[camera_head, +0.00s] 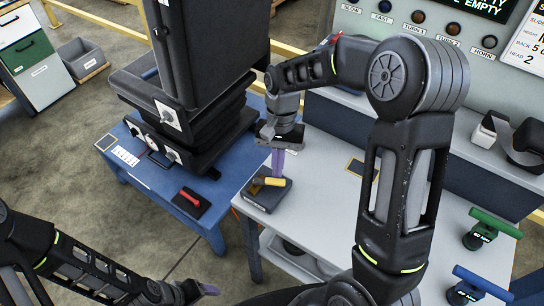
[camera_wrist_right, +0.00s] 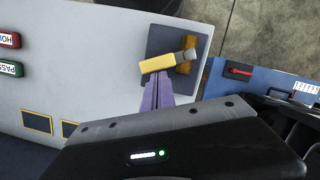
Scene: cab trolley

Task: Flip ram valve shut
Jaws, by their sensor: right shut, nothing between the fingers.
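A valve with a yellow lever (camera_head: 270,181) sits on a dark square base (camera_head: 264,198) near the left edge of the grey table; I take it for the ram valve, though I can read no label. In the right wrist view the yellow lever (camera_wrist_right: 158,63) lies across an orange-brown strip on the dark base, with a grey end. My right gripper (camera_head: 279,165) is shut and empty, its purple fingertips right at the lever. Whether they touch it I cannot tell. My left gripper (camera_head: 206,290) is low at the bottom, away from the valve; its jaws are unclear.
A red handle (camera_head: 191,197) on a dark plate lies on the blue table (camera_head: 219,198), beside a tall black machine (camera_head: 200,60). Green (camera_head: 495,222) and blue (camera_head: 482,281) handles stand at the grey table's right. A control panel is at the back.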

